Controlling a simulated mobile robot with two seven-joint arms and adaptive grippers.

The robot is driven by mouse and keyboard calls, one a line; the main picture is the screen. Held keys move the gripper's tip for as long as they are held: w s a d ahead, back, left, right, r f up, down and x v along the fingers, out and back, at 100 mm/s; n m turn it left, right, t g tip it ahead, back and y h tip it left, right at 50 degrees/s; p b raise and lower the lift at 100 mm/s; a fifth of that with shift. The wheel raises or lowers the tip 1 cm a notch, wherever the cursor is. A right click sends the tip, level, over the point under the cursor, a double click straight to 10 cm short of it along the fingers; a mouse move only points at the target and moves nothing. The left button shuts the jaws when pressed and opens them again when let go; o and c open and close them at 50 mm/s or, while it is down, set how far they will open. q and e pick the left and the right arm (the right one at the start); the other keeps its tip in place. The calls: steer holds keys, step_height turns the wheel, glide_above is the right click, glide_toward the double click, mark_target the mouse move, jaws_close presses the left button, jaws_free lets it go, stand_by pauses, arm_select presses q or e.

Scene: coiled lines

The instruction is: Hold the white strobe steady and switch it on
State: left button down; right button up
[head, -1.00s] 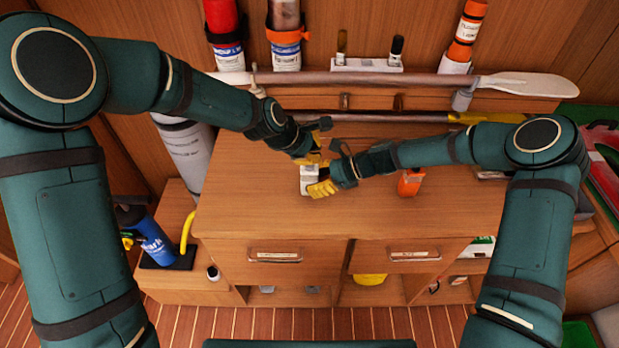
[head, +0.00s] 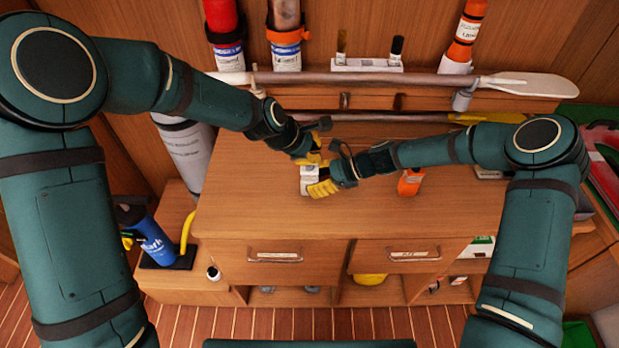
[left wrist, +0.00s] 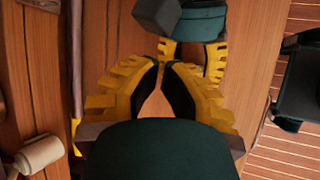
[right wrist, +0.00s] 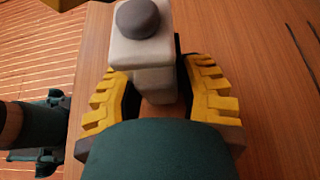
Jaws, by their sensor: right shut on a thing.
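The white strobe (head: 309,173) is a pale block with a dark grey round knob on top. It stands over the wooden desktop and shows close up in the right wrist view (right wrist: 152,50). My right gripper (head: 322,186) is shut on it, with yellow fingers on both sides of its body (right wrist: 158,75). My left gripper (head: 318,160) is just behind and above the strobe in the head view. In the left wrist view its fingertips (left wrist: 164,65) are nearly together with nothing between them. The strobe is hidden there; the right gripper's yellow fingers show beyond.
An orange object (head: 410,182) stands on the desktop (head: 260,190) to the right, under my right forearm. A paddle (head: 390,79) lies along the back shelf. A blue canister (head: 155,240) stands at lower left. The desktop's front part is clear.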

arm_select(q)
steer(key=shift+f, duration=0.2)
steer(key=shift+f, duration=0.5)
stand_by(0.7)
steer(key=shift+r, duration=0.7)
step_height(320, 180, up, 6)
stand_by(0.7)
